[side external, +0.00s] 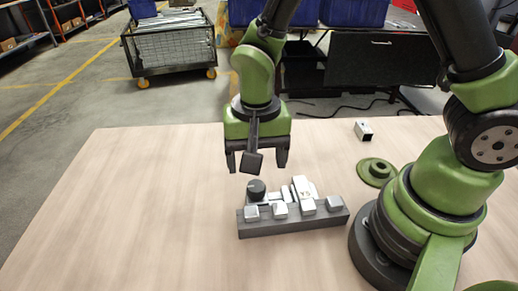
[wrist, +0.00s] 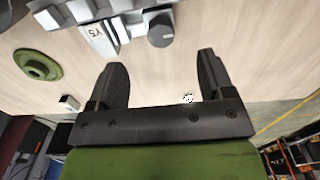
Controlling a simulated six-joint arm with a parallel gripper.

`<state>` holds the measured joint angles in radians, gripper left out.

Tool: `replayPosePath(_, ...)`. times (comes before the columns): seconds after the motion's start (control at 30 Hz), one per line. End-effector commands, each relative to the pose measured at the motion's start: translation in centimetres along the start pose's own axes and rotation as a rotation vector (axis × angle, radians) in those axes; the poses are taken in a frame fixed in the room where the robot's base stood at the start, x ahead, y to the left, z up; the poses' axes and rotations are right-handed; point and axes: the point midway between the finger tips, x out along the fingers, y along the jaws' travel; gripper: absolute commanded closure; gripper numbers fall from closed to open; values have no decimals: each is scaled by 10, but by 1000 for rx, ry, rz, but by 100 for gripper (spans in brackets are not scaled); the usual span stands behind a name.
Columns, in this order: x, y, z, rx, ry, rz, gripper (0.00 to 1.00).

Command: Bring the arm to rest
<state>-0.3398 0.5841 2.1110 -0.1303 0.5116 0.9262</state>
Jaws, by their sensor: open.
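My gripper (side external: 258,158) is open and empty, pointing down above the table, just behind the grey block with brackets in the side view. The long dark grey block (side external: 292,226) carries several galvanized brackets (side external: 280,208). A light piece marked Y5 (side external: 302,188) and a dark round knob (side external: 256,190) stand at its back; the wrist view shows the knob (wrist: 160,30) and the marked piece (wrist: 103,40) beyond the fingertips. The gripper touches none of them that I can see.
A green round flanged disc (side external: 377,171) and a short square metal tube (side external: 363,131) lie on the table (side external: 140,215) to the right. The table's left half is clear. A wire cart (side external: 170,45) and dark cabinets stand on the floor behind.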

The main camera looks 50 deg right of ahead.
Motion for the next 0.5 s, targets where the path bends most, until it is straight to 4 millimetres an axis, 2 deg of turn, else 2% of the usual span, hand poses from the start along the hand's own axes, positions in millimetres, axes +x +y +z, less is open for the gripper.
replayPosePath(0.03, 11, 2, 1, -1, -6, 10, 25)
replayPosePath(0.5, 86, 2, 1, 0, -5, 9, 25)
